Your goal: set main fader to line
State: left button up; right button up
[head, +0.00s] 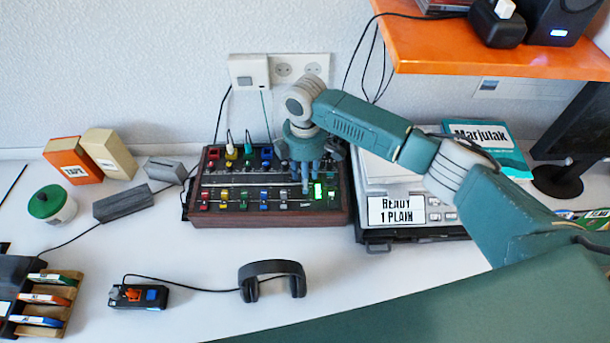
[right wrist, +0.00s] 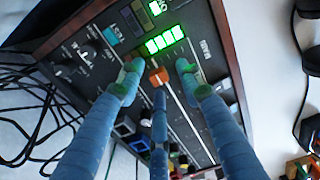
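The mixer (head: 270,217) is a dark panel with wooden sides, standing against the wall on the white table. My right gripper (head: 304,178) reaches down over its right part. In the right wrist view, an orange fader cap (right wrist: 158,77) sits near the lit end of a long slot, by the word MAIN. The right gripper's fingers (right wrist: 158,82) are spread around this cap, with visible gaps at both sides. One finger lies over the slot just below the cap; I cannot tell whether it touches. A line mark for the fader is not readable. My left gripper is not in view.
A grey disc player (head: 375,235) reading "READY 1 PLAIN" stands close to the mixer's right. Headphones (head: 272,268) and a small pedal (head: 138,297) lie in front. Cables (right wrist: 35,115) run beside the mixer. An orange shelf (head: 490,55) overhangs at upper right.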

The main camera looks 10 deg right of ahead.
notch_tip(320, 180, up, 12)
dwell(0.4)
jog(key=shift+f, duration=0.1)
dwell(0.3)
